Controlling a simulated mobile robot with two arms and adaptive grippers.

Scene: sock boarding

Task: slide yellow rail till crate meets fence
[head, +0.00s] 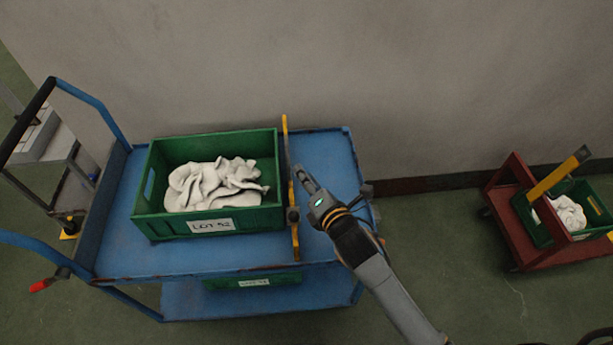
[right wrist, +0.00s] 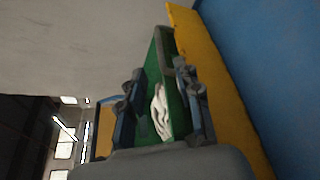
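A green crate (head: 160,222) labelled LOT 52 stands on the blue cart's top (head: 325,150) and holds white socks (head: 215,185). The yellow rail (head: 294,235) runs front to back along the crate's right side, very close to it; I cannot tell whether they touch. A strip of bare blue top lies left of the crate. No fence stands out clearly. My right gripper (head: 301,174) is just right of the rail. In the right wrist view its fingers (right wrist: 160,95) are apart, with the rail (right wrist: 205,60) beside the right-hand finger. My left gripper is not in view.
A grey wall (head: 400,80) stands behind the cart. Another green crate (head: 250,285) sits on the lower shelf. A red cart (head: 545,250) with a yellow bar and socks stands at the right. Floor is open between the carts.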

